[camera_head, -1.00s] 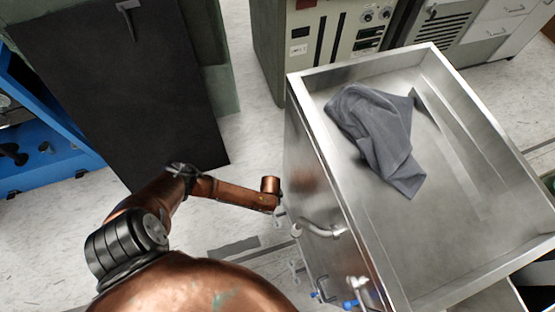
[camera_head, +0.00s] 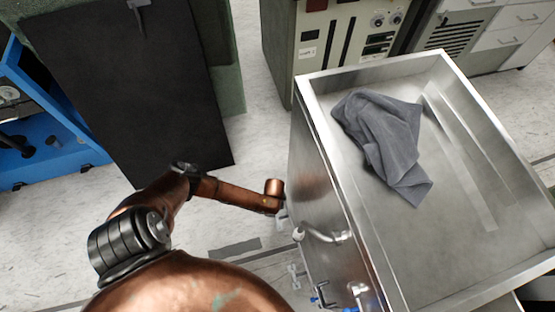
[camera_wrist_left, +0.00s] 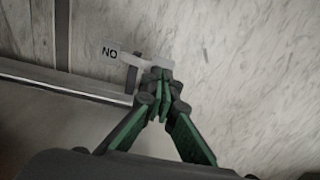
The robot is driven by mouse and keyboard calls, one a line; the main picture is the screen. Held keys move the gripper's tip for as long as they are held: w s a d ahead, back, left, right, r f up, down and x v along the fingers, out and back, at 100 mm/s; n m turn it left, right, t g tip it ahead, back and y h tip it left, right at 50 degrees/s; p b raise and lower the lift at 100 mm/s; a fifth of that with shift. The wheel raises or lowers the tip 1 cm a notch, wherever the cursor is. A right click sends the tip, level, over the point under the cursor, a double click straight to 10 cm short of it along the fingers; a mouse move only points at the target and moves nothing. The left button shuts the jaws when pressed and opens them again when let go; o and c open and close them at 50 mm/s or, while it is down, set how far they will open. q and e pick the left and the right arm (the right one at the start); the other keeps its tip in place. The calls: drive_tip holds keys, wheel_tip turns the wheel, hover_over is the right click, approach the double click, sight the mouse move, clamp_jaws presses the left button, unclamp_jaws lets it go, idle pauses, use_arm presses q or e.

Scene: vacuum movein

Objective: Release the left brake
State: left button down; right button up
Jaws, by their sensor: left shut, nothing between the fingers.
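In the left wrist view my left gripper (camera_wrist_left: 160,84) is shut with its green and dark fingers together and empty. Its tips are at a pale grey bar (camera_wrist_left: 148,62), which may be the left brake lever; I cannot tell if they touch. A small plate marked "NO" (camera_wrist_left: 110,52) is beside the bar, left of the tips. In the head view my copper left arm reaches down beside the metal cart (camera_head: 320,170), and its gripper is hidden. Pale fittings (camera_head: 294,272) show low by the cart's left side. My right gripper is not in view.
A crumpled grey cloth (camera_head: 384,140) lies in the cart's tray. A curved handle (camera_head: 322,237) and blue-ended valves (camera_head: 318,298) stick out from the cart's side. A dark panel (camera_head: 130,90) and a blue frame (camera_head: 50,130) stand at left. A control cabinet (camera_head: 345,40) stands behind.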

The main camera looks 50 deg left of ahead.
use_arm(q)
drive_tip(key=shift+f, duration=0.5)
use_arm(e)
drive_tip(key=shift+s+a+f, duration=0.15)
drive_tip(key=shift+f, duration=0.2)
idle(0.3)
use_arm(q)
drive_tip(key=shift+f+b, duration=0.95)
drive_tip(key=shift+f, duration=0.35)
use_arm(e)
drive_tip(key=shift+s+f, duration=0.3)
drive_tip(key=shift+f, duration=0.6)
use_arm(q)
drive_tip(key=shift+w+r+p, duration=0.1)
drive_tip(key=shift+r+p, duration=0.2)
drive_tip(key=shift+r, duration=0.1)
drive_tip(key=shift+r+p, duration=0.9)
drive_tip(key=shift+r, duration=0.25)
drive_tip(key=shift+r+p, duration=1.15)
drive_tip(key=shift+r, duration=0.2)
drive_tip(key=shift+r+p, duration=0.9)
drive_tip(key=shift+r, duration=0.25)
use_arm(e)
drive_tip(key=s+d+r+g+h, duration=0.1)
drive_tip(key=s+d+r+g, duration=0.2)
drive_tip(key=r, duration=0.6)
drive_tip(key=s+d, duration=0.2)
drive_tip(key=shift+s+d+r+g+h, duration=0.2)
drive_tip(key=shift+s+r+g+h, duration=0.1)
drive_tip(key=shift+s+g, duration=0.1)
